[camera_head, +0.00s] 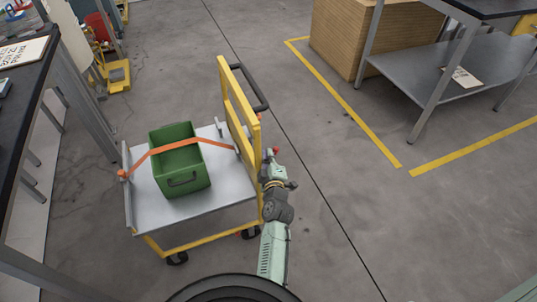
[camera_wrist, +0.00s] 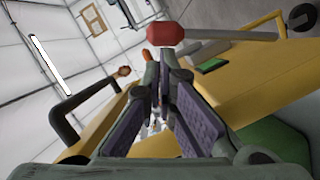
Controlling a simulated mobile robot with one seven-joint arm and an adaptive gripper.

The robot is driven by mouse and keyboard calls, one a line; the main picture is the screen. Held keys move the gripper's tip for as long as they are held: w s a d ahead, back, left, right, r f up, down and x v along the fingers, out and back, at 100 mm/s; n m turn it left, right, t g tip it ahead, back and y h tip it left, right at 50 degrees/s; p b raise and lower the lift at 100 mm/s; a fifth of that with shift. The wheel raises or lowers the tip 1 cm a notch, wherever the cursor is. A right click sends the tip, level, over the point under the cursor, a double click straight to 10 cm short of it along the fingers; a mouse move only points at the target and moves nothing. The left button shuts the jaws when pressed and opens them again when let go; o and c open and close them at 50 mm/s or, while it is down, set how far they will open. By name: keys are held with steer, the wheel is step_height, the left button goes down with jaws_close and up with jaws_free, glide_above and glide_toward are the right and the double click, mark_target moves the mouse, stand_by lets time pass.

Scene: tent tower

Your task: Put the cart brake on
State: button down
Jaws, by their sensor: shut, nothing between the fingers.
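The cart (camera_head: 225,190) has a yellow frame, a pale grey deck and a black push handle (camera_head: 250,88). A red knob (camera_head: 275,151) shows beside the cart's yellow upright, just above my gripper (camera_head: 270,170). In the wrist view a red knob (camera_wrist: 179,33) sits on a grey rod (camera_wrist: 235,35) running right, which looks like the brake lever. My gripper (camera_wrist: 158,65) is shut and empty. Its fingertips appear just below and left of the knob; I cannot tell whether they touch it. The black handle also shows in the wrist view (camera_wrist: 65,110).
A green bin (camera_head: 182,178) stands on the deck under an orange strap (camera_head: 165,147). A dark-topped bench (camera_head: 28,75) is close on the left. A metal table (camera_head: 450,72) and a wooden crate (camera_head: 345,35) stand back right. The floor right of the cart is clear.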

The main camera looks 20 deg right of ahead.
steer(key=shift+d, duration=0.1)
steer(key=shift+d+f+m+b, duration=0.15)
steer(key=shift+d+m+b, duration=0.25)
steer(key=shift+d+b, duration=0.25)
steer(key=shift+d+b, duration=0.15)
steer(key=shift+b, duration=0.25)
steer(key=shift+d+f+m+g+y+b, duration=0.3)
steer(key=shift+d+m+y+b, duration=0.15)
steer(key=shift+m+b, duration=0.1)
steer(key=shift+d+f+m+g+y+b, duration=0.15)
steer(key=shift+d+f+m+y+b, duration=0.25)
steer(key=shift+d+m+b, duration=0.45)
steer(key=shift+d+f+m+g+y+b, duration=0.15)
steer(key=shift+d+f+m+b, duration=0.4)
steer(key=shift+d+b, duration=0.45)
steer(key=shift+r, duration=0.1)
steer(key=shift+a, duration=0.1)
